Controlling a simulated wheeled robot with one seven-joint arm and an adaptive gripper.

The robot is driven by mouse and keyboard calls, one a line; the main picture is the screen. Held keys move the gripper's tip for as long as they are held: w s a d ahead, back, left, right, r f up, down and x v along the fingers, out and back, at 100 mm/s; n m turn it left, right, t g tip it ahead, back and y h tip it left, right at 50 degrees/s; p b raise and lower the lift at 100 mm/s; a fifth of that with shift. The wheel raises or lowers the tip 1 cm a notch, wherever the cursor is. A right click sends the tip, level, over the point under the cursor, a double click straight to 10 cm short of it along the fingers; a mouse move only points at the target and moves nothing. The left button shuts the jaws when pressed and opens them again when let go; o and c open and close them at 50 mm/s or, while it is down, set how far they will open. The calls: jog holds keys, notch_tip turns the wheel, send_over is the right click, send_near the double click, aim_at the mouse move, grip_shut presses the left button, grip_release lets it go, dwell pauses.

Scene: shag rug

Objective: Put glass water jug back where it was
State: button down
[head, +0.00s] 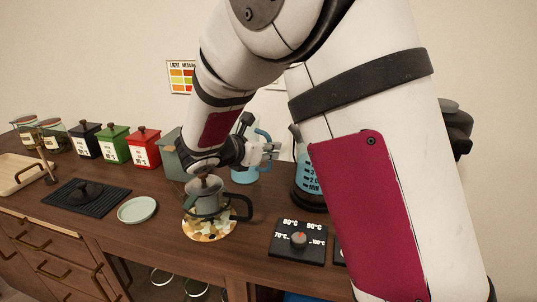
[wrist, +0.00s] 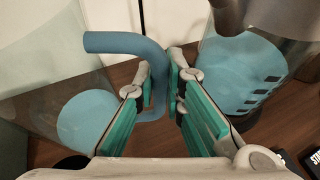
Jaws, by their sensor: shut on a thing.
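The glass water jug (head: 243,174) is clear with a blue handle and blue water, toward the back of the wooden counter in the head view. My gripper (head: 268,152) reaches it from the left and is shut on the blue handle. In the wrist view the jug (wrist: 88,118) is at the left, and its handle (wrist: 112,42) runs between the two teal-padded fingers of my gripper (wrist: 163,88). It looks upright; I cannot tell whether its base touches the counter.
A marked glass container with blue liquid (wrist: 240,75) stands close right of my gripper. A grey pot (head: 205,203) sits on a patterned round mat (head: 200,234) in front. Red (head: 143,150), green and black canisters stand left. A temperature dial plate (head: 297,252) lies front right.

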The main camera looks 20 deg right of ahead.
jog(key=shift+f, duration=0.45)
jog(key=c, duration=2.1)
grip_release()
jog(key=shift+f, duration=0.25)
jog(key=o, duration=0.4)
jog(key=shift+r, duration=0.1)
